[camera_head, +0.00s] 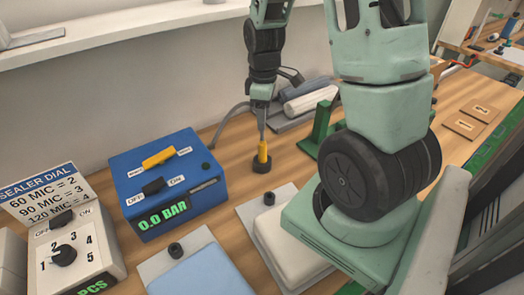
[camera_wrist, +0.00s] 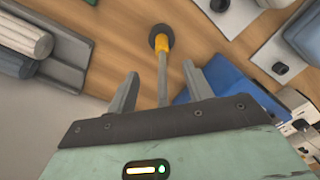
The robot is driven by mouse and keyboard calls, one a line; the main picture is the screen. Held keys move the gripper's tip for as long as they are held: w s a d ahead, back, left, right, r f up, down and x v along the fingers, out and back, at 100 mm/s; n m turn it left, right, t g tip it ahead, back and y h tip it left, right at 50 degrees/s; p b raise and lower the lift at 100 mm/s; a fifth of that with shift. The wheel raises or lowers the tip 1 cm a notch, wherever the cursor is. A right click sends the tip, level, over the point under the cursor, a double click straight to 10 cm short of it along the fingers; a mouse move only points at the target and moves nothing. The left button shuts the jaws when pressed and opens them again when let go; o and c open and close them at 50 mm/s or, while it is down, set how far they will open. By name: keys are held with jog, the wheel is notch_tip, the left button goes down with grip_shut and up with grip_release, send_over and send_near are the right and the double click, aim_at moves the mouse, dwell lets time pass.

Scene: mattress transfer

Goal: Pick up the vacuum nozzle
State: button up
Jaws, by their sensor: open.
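The vacuum nozzle (camera_head: 262,156) stands upright on the wooden table behind and right of the blue box, with a yellow body, a black round foot and a thin grey rod on top. My gripper (camera_head: 260,104) is above it, pointing down. In the wrist view the nozzle (camera_wrist: 161,45) lies ahead of the fingers, its rod running back between them. My gripper (camera_wrist: 160,78) is open, one finger on each side of the rod with gaps showing. Whether the rod touches anything nearer the palm is hidden.
A blue box (camera_head: 168,190) reading 0.0 BAR and a sealer dial box (camera_head: 75,255) stand left. A white mattress (camera_head: 288,243) and a blue one (camera_head: 208,278) lie in front. Rolls (camera_head: 310,97) and a green bracket (camera_head: 318,130) are behind right. Bare table surrounds the nozzle foot.

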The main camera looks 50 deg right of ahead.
aim_at(262, 139)
notch_tip(262, 139, down, 6)
jog(key=shift+f, duration=0.1)
jog(key=shift+a+f+p, duration=0.2)
jog(key=shift+f+p, duration=0.65)
jog(key=shift+f, duration=1.8)
jog(key=c, duration=1.1)
